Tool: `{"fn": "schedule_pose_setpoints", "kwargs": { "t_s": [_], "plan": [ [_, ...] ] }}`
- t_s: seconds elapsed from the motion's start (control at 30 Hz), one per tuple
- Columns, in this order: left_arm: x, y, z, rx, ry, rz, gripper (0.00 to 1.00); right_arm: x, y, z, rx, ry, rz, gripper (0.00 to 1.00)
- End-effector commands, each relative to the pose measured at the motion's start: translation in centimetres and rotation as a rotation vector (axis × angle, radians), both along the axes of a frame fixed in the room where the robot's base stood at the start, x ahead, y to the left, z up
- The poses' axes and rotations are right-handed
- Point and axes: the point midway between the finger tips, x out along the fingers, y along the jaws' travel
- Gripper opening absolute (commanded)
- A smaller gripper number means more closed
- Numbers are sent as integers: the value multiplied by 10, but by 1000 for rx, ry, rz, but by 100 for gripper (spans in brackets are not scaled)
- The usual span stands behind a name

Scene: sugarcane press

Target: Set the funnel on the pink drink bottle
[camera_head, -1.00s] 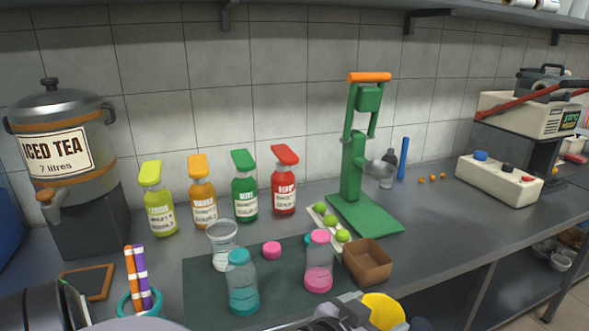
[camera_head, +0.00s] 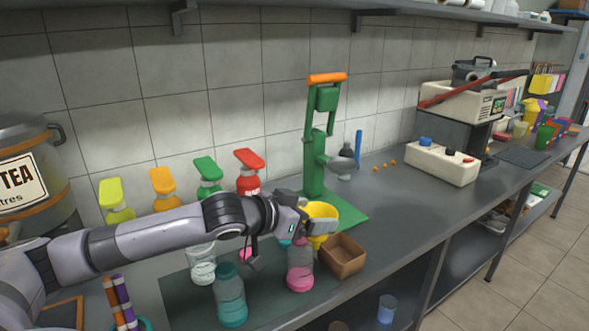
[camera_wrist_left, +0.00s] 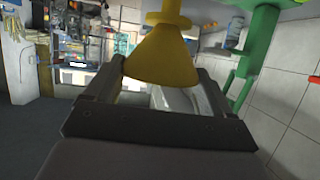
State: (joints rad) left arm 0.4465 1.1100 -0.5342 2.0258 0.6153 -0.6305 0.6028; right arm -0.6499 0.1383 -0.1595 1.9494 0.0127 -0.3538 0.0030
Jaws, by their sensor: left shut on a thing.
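My left gripper (camera_head: 308,222) is shut on the yellow funnel (camera_head: 321,211). The funnel has its wide mouth up. In the left wrist view the funnel (camera_wrist_left: 160,58) sits between the fingers of the gripper (camera_wrist_left: 163,78). The pink drink bottle (camera_head: 300,272) stands upright on the dark mat, with pink liquid in its lower part. In the head view the funnel appears above and slightly right of the bottle's top and looks apart from it; the depth gap is unclear. My right gripper is not in view.
A teal bottle (camera_head: 230,298) and a clear container (camera_head: 202,266) stand on the mat (camera_head: 268,294), near a pink cap (camera_head: 246,253). A brown box (camera_head: 343,258) is right of the pink bottle. The green press (camera_head: 318,160) stands behind.

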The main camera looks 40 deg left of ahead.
Motion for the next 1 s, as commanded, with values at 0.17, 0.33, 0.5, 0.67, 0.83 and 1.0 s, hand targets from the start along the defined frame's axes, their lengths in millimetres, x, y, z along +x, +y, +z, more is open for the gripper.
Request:
{"fn": "schedule_pose_setpoints", "kwargs": {
  "t_s": [0.17, 0.33, 0.5, 0.67, 0.83, 1.0],
  "plan": [
    [12, 35, 45, 2, -3, 27, 50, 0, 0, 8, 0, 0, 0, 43],
    [15, 47, 59, -2, 2, 39, 50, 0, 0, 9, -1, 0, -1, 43],
    [15, 48, 57, -2, 5, 39, 50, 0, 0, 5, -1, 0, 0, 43],
    [15, 48, 48, -2, 5, 39, 50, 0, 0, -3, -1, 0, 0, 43],
    [15, 48, 34, -2, 6, 39, 50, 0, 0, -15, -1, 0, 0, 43],
    [15, 48, 21, -2, 5, 39, 50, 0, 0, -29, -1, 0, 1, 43]
  ]
}}
